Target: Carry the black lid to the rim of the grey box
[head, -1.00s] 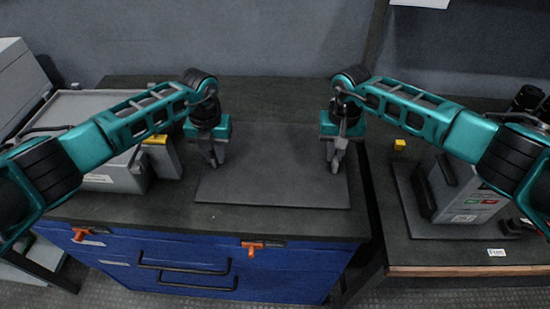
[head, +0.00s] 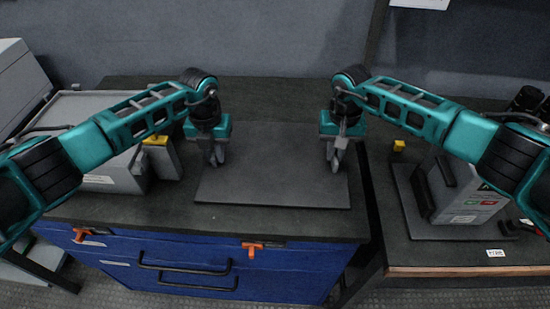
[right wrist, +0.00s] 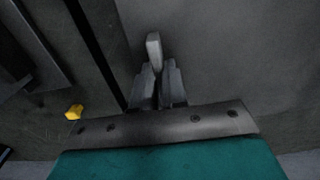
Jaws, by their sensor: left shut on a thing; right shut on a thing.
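The black lid (head: 270,185) is a flat dark plate on or just above the dark top of the blue cabinet; I cannot tell if there is a gap beneath. My left gripper (head: 217,162) is shut at its left side, on something small that the fingers hide. My right gripper (head: 335,164) is shut at its right side. In the right wrist view, its fingers (right wrist: 158,90) close at a small grey upright tab (right wrist: 153,50) on the lid. A large grey box (head: 85,108) stands on the left; its rim is partly hidden by my left arm.
A yellow-topped grey block (head: 160,155) stands between the grey box and the lid. A grey unit with red and green buttons (head: 468,205) stands on the right table. A small yellow piece (head: 399,145) lies near that table's left edge. The blue cabinet (head: 200,268) has orange latches.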

